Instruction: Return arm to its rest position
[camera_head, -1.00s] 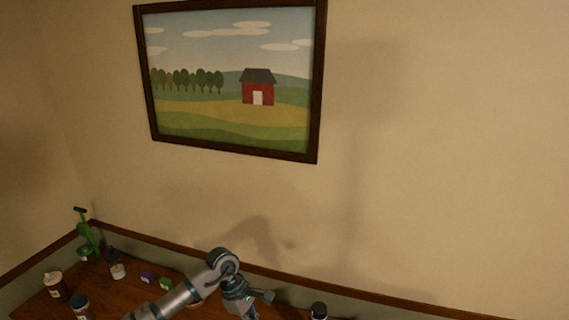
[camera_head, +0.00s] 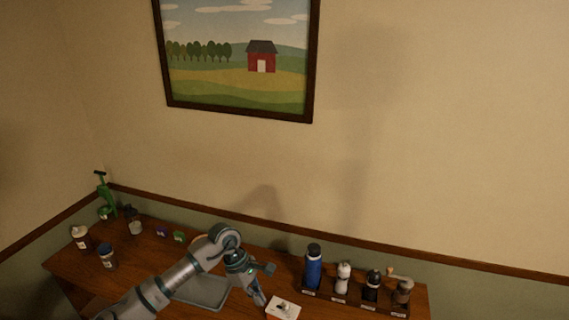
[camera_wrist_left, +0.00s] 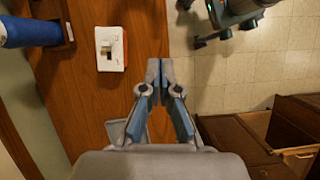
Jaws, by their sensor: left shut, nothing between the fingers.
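My left arm comes in from the lower left in the head view, bent at a grey and teal joint. My left gripper (camera_head: 259,297) points down over the wooden counter (camera_head: 150,250), beside a white block with a small switch-like top (camera_head: 283,308). In the left wrist view the fingertips of my left gripper (camera_wrist_left: 160,70) meet with nothing held between them. The white block (camera_wrist_left: 111,50) lies apart from them, up and to the left.
Jars (camera_head: 107,257) and a green tool (camera_head: 105,197) are at the left. Tiled floor (camera_wrist_left: 240,70) lies beyond the counter edge.

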